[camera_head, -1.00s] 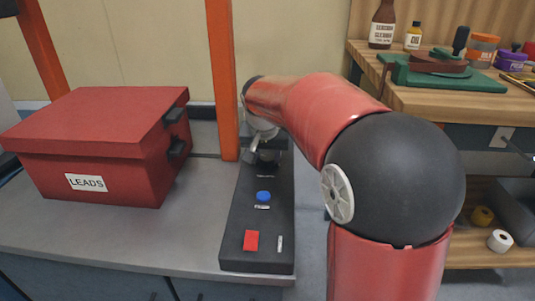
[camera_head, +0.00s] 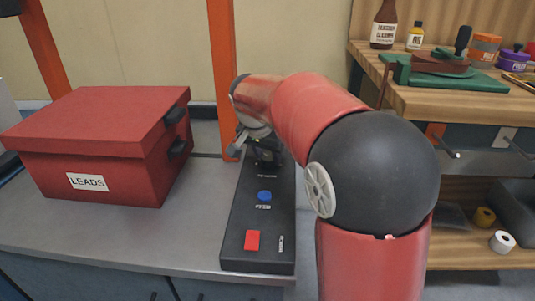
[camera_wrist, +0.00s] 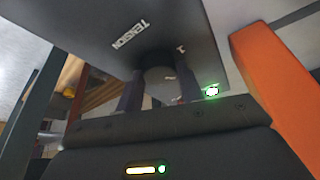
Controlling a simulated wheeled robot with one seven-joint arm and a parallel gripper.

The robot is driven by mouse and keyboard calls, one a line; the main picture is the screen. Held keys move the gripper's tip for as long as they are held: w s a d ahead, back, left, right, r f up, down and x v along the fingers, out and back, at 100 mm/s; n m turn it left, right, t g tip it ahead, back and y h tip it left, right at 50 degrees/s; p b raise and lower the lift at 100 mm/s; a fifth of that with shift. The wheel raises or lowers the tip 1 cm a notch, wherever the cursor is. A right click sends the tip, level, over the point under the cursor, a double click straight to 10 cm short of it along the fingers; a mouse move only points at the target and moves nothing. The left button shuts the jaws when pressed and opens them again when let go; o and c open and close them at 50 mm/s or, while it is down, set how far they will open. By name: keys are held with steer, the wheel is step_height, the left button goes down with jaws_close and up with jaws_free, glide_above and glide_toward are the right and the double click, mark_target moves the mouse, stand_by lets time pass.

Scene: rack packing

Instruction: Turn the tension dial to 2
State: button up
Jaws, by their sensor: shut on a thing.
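The tension dial (camera_wrist: 160,73) is a dark round knob on the dark panel (camera_wrist: 190,25), with the word TENSION beside it in the wrist view. My gripper (camera_wrist: 158,88) is shut on the dial, with one finger on each side of it. A small white mark shows on the panel near the dial, and a green-lit mark (camera_wrist: 212,91) shows to its right. I cannot read the dial's setting. In the head view my gripper (camera_head: 262,153) is at the far end of the black panel (camera_head: 240,215), and the dial is largely hidden by it.
A blue button (camera_head: 264,196) and a red square button (camera_head: 252,240) sit on the nearer part of the panel. A red box labelled LEADS (camera_head: 100,150) stands left. An orange post (camera_head: 221,70) rises close to my wrist. A wooden bench (camera_head: 440,100) is at right.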

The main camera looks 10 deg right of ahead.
mark_target(262, 172)
steer(key=o, duration=1)
steer(key=v, duration=0.8)
steer(key=shift+p, duration=0.3)
steer(key=shift+f, duration=0.1)
